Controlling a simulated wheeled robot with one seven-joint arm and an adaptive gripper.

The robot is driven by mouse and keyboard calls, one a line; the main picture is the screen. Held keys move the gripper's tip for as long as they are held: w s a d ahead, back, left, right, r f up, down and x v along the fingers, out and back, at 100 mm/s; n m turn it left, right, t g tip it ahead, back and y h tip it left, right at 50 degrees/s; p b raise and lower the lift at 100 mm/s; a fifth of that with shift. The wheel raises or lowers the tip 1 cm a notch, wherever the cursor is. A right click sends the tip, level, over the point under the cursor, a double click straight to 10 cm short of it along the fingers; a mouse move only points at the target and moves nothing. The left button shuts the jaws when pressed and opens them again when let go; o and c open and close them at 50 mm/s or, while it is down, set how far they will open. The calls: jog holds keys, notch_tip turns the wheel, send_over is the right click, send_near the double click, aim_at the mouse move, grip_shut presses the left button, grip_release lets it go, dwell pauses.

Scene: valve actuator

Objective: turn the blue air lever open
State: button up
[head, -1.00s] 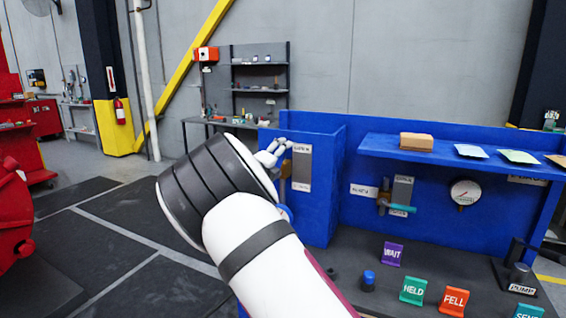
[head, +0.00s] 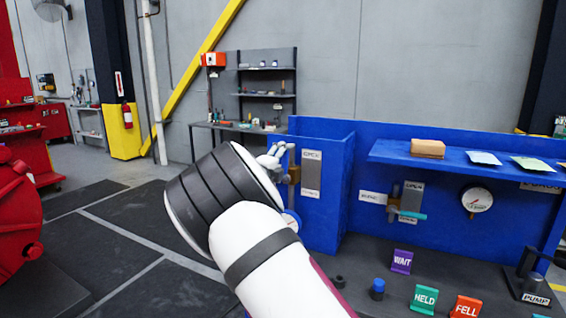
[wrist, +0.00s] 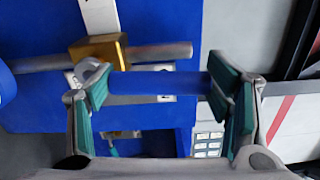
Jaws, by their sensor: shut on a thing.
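The blue air lever (wrist: 155,83) lies across the wrist view as a blue bar between the two finger pads. My gripper (wrist: 163,92) is shut on it, with one teal pad at each end. A brass valve body (wrist: 98,48) with a grey pipe sits just behind the lever's left end. In the head view my gripper (head: 275,155) is at the left end of the blue bench, beside the brass valve (head: 293,175) and its grey label plate (head: 311,173). My own wrist hides most of the lever there.
A second valve with a teal lever (head: 411,215) and a pressure gauge (head: 476,200) are on the blue back panel (head: 345,190). A blue shelf (head: 450,162) juts out above them. Coloured tags such as WAIT (head: 402,261) and a pump (head: 535,285) stand on the dark bench top.

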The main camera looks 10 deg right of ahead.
jog(key=o, duration=1.7)
jog(key=v, duration=1.2)
